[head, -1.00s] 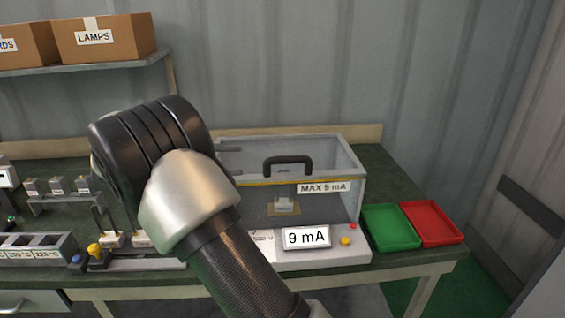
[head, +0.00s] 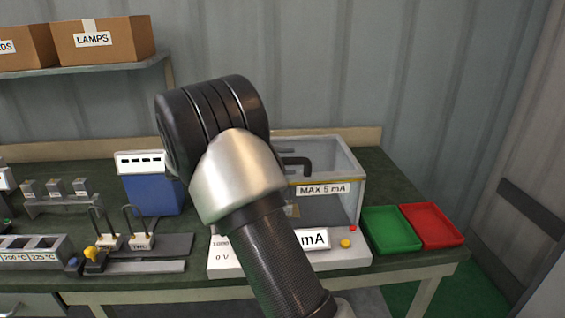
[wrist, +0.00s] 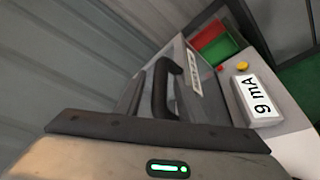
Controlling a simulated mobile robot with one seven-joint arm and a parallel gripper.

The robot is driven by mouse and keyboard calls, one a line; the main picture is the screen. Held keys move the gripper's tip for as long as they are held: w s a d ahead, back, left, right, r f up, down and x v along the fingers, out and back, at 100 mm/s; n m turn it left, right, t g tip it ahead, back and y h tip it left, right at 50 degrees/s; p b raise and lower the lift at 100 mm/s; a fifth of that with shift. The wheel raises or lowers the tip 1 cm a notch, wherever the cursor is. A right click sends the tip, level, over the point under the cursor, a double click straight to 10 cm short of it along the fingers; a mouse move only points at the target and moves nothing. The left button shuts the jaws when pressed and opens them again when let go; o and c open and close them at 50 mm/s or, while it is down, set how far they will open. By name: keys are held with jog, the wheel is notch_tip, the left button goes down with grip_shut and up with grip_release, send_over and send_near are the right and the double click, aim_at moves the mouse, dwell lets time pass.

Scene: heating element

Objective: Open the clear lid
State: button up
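The clear lid (head: 335,160) tops a transparent box (head: 345,208) labelled MAX 5 mA and appears shut. Its black handle (head: 298,163) is partly hidden by my arm in the head view. In the wrist view the handle (wrist: 160,88) stands upright just beyond the dark front edge of my gripper (wrist: 158,132).
Green (head: 390,228) and red (head: 432,224) trays lie right. A blue unit (head: 150,190) and heating-element stands are left. A corrugated wall is behind.

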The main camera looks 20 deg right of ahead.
grip_shut()
jog(key=shift+r, duration=0.1)
